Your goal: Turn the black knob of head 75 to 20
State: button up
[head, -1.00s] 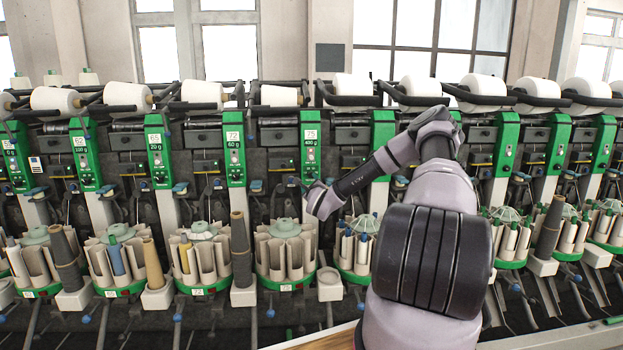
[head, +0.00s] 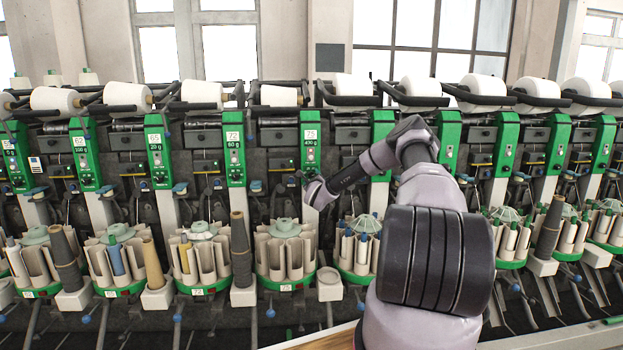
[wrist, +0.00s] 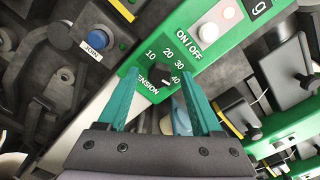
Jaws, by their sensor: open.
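The black knob (wrist: 152,76) shows in the wrist view on a green panel, with 10, 20, 30 and 40 printed around it and the partly covered word TENSION below. A small white mark shows on its side toward the 40. My gripper (wrist: 158,78) is open, its two teal fingers on either side of the knob; I cannot tell if they touch it. In the head view, head 75 (head: 311,140) is a green column with a 75 label and a small display. My wrist is in front of its lower end, and the knob cannot be made out there.
In the wrist view an ON/OFF switch panel (wrist: 208,32) lies just beyond the dial, and a blue JOIN button (wrist: 97,40) is at the left. Neighbouring head 72 (head: 233,150) stands close by. A round bobbin magazine (head: 285,250) sits below head 75.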

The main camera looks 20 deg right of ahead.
jog(key=shift+w, duration=0.15)
grip_shut()
jog(key=shift+n, duration=0.3)
jog(key=n, duration=0.9)
jog(key=shift+n, duration=0.4)
jog(key=n, duration=0.4)
jog(key=shift+a+n, duration=0.1)
jog(key=shift+n, duration=0.2)
jog(key=n, duration=0.4)
jog(key=shift+f+n, duration=0.1)
jog(key=shift+n, duration=0.2)
